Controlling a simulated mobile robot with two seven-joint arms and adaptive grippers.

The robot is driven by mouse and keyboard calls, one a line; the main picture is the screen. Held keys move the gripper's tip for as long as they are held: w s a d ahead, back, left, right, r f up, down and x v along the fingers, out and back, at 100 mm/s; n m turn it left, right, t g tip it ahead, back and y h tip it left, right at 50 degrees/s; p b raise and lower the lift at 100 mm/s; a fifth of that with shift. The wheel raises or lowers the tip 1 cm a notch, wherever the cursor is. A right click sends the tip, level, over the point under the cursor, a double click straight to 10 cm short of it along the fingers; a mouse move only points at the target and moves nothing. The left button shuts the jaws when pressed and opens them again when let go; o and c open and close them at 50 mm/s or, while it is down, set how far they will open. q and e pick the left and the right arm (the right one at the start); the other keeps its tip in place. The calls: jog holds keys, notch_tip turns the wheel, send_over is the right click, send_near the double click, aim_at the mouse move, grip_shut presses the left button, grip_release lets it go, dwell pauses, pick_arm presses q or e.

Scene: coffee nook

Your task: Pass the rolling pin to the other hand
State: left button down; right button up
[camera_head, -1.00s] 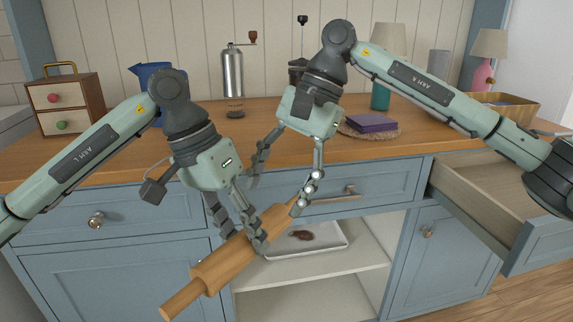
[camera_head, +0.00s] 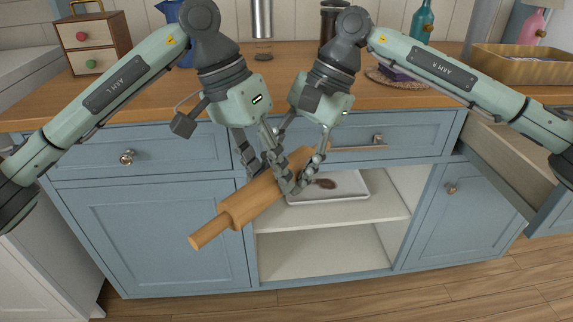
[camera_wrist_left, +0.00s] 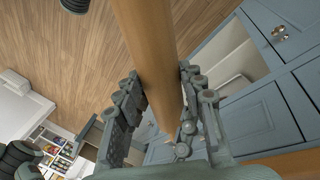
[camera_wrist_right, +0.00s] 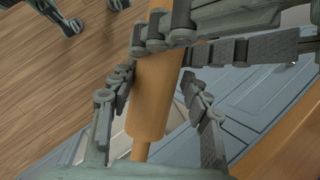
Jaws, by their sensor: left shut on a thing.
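The wooden rolling pin (camera_head: 250,201) hangs tilted in front of the counter, one handle pointing down and left. My left gripper (camera_head: 270,174) is shut on its barrel; the pin also runs between the fingers in the left wrist view (camera_wrist_left: 152,45). My right gripper (camera_head: 300,158) is at the pin's upper right end, close beside the left one. In the right wrist view its open fingers are on either side of the pin (camera_wrist_right: 150,105), with a gap on the right side. The left gripper's fingers cross the pin at the top there. The pin's far handle is partly hidden in the head view.
The wooden counter (camera_head: 150,98) lies behind the grippers. Below are blue cabinets, an open shelf with a white tray (camera_head: 350,188), and a pulled-out drawer (camera_head: 510,160) at right. A small drawer box (camera_head: 95,42) stands at back left. The floor in front is clear.

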pick_arm(q)
jog(key=shift+d, duration=0.1)
pick_arm(e)
jog(key=shift+a, duration=0.1)
jog(key=c, duration=1)
pick_arm(q)
jog(key=c, duration=0.9)
grip_release()
pick_arm(e)
jog(key=shift+r, duration=0.1)
grip_shut()
pick_arm(q)
jog(key=shift+o, duration=0.2)
